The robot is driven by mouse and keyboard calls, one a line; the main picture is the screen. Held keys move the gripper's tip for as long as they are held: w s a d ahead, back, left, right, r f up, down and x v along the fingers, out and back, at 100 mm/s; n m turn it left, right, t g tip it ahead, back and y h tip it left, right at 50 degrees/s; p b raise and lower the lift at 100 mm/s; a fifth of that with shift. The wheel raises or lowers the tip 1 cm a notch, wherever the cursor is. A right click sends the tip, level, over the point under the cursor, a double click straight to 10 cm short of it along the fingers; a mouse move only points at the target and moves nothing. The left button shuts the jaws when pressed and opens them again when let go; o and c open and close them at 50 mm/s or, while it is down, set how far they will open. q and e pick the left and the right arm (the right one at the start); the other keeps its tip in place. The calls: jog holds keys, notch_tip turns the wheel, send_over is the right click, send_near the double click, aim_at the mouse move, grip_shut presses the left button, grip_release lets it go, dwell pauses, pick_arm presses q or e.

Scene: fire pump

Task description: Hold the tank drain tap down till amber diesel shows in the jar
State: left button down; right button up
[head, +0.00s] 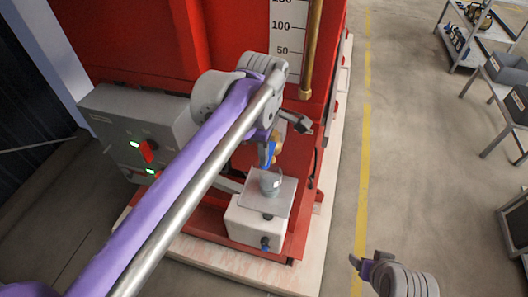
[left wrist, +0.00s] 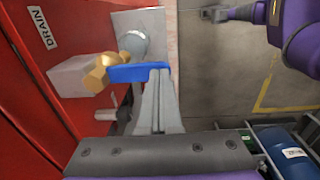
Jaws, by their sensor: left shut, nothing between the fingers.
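The drain tap has a brass body (left wrist: 98,78) and a blue lever (left wrist: 140,73); in the head view the lever (head: 267,154) shows partly behind my left arm. My left gripper (left wrist: 160,74) is shut and empty, its fingertips at the lever's free end; whether they touch or press it is unclear. The jar (head: 271,181) stands below the tap and looks grey; I see no amber in it. It also shows in the left wrist view (left wrist: 134,46). My right gripper (head: 357,262) is at the lower right, away from the tap; its finger gap is not clear.
The jar stands on a pale box (head: 247,222) on the red base. The red tank (head: 235,30) rises behind, with a white scale (head: 290,30) and brass tube (head: 312,50). A grey panel (head: 140,125) with green lights is left. Open floor and shelving (head: 480,40) lie right.

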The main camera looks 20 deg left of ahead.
pick_arm(q)
jog(key=f+t, duration=0.1)
jog(key=s+t, duration=0.1)
jog(key=shift+f+t, duration=0.3)
jog(key=shift+f, duration=0.05)
jog(key=shift+f+t, duration=0.6)
jog(key=shift+t, duration=0.2)
jog(key=shift+w+r, duration=0.1)
jog(key=shift+r, duration=0.6)
jog(key=shift+r+p, duration=0.15)
jog(key=shift+p, duration=0.25)
jog(key=shift+r, duration=0.1)
